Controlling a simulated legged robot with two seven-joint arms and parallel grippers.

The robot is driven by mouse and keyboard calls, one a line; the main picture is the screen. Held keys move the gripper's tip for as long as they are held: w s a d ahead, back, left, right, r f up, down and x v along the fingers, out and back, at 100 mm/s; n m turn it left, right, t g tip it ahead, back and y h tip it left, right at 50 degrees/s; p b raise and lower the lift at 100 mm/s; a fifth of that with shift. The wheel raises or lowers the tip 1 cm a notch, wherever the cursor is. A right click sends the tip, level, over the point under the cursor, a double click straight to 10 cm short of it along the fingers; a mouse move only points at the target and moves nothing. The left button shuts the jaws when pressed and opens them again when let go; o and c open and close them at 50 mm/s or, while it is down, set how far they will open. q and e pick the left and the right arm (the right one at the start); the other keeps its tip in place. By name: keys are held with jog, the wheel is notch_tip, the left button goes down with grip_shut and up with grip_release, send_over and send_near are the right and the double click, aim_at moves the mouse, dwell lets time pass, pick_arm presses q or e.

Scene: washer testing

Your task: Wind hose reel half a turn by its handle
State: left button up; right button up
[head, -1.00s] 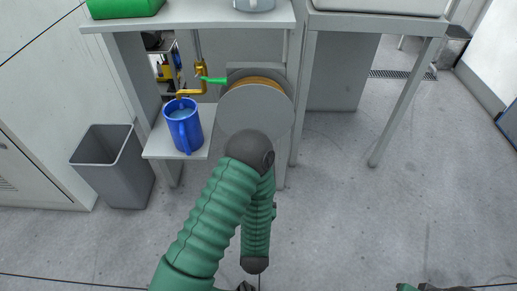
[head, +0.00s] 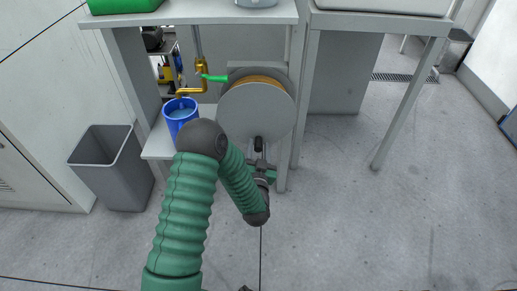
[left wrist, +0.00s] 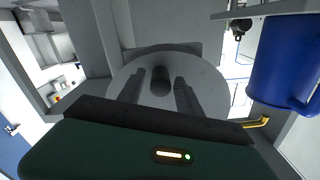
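The hose reel (head: 255,112) is a grey disc with an orange-brown edge, mounted under the counter. Its dark handle (head: 258,143) sticks out low on the face of the disc. My left gripper (head: 259,153) is in front of the lower part of the reel, at the handle. In the left wrist view, the two ribbed fingers of my left gripper (left wrist: 160,92) are spread apart, with the handle (left wrist: 160,78) between them in the picture. Gaps show on both sides, and I see no grip on it. The reel disc (left wrist: 205,78) lies behind. My right gripper is not in view.
A blue mug (head: 178,112) stands on a low shelf (head: 155,147) left of the reel, under a brass tap (head: 200,75). A grey bin (head: 108,170) stands at left. The floor at right is clear.

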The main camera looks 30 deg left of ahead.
pick_arm(q)
grip_shut()
dwell(1.2)
